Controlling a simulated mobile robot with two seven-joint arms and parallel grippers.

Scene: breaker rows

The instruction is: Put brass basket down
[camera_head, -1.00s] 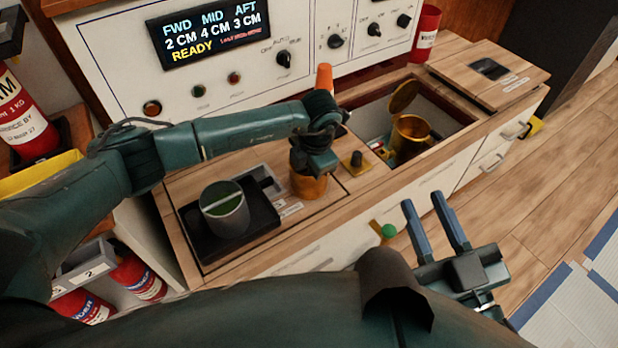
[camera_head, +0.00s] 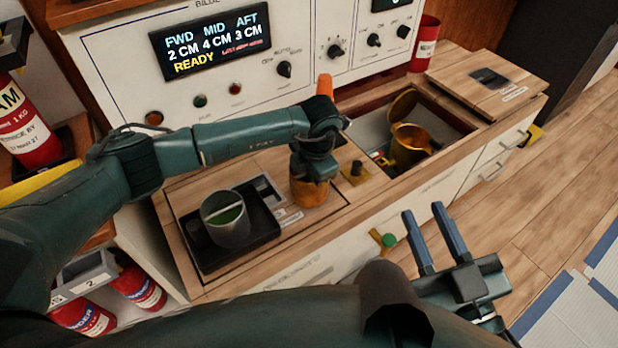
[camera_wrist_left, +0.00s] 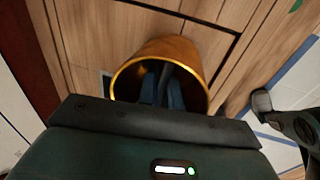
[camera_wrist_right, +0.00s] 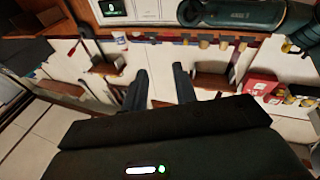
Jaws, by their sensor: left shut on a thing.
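The brass basket (camera_head: 309,190) is a small golden cup standing upright at the counter, just right of the black tray. My left gripper (camera_head: 318,170) points down into it from above. In the left wrist view the basket (camera_wrist_left: 150,52) has an open round rim, and my left gripper's dark fingers (camera_wrist_left: 162,88) reach inside it, close together. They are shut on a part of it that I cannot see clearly. My right gripper (camera_head: 438,240) is open and empty in front of the counter; its spread fingers also show in the right wrist view (camera_wrist_right: 158,88).
Right of the basket is a black knob on a brass base (camera_head: 355,170). An open hatch further right holds another brass vessel (camera_head: 409,147). A control panel (camera_head: 230,85) stands behind.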

